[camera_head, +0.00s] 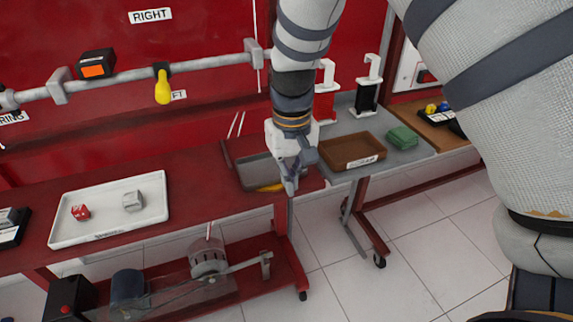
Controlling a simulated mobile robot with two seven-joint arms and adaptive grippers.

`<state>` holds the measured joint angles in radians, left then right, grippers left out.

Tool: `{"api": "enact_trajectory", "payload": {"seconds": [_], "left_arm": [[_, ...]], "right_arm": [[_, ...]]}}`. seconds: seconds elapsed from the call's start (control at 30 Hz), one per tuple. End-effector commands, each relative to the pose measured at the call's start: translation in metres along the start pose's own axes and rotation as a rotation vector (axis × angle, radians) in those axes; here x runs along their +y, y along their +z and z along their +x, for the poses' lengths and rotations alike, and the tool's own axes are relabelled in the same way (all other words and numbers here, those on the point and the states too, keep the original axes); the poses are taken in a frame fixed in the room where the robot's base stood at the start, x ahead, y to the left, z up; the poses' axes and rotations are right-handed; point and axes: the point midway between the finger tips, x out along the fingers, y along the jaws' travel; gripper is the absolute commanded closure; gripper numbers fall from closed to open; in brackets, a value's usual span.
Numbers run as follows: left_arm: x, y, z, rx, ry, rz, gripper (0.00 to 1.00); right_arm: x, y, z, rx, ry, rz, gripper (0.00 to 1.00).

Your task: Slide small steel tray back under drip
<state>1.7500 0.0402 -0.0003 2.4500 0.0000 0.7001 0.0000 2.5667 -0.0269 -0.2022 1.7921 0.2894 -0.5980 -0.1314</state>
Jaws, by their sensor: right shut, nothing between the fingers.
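The small steel tray (250,174) lies on the red bench top, near its right front corner. My right gripper (291,184) points down at the tray's right end and hides part of it. The gripper is shut with nothing in it. I cannot tell whether its fingers touch the tray. A yellow piece (271,188) shows at the tray's front edge, beside the fingers. Two thin pale rods (236,124) rise behind the tray. I cannot make out which part is the drip. My left gripper is not in view.
A grey side table holds a brown tray (335,154) and green cloths (403,138). The red bench between the trays is clear.

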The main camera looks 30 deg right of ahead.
Motion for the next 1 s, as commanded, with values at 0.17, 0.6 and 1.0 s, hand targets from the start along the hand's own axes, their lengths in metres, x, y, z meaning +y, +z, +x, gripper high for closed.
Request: {"api": "enact_trajectory", "payload": {"seconds": [0.17, 0.6, 1.0], "left_arm": [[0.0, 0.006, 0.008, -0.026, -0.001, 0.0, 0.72], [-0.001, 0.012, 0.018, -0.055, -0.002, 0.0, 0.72], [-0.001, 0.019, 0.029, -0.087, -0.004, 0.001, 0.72]], "right_arm": [[0.0, 0.001, 0.044, -0.009, 0.002, 0.0, 1.0], [0.0, -0.04, 0.046, 0.001, 0.0, 0.0, 1.0], [0.0, -0.058, 0.053, -0.005, 0.0, 0.001, 1.0]]}}
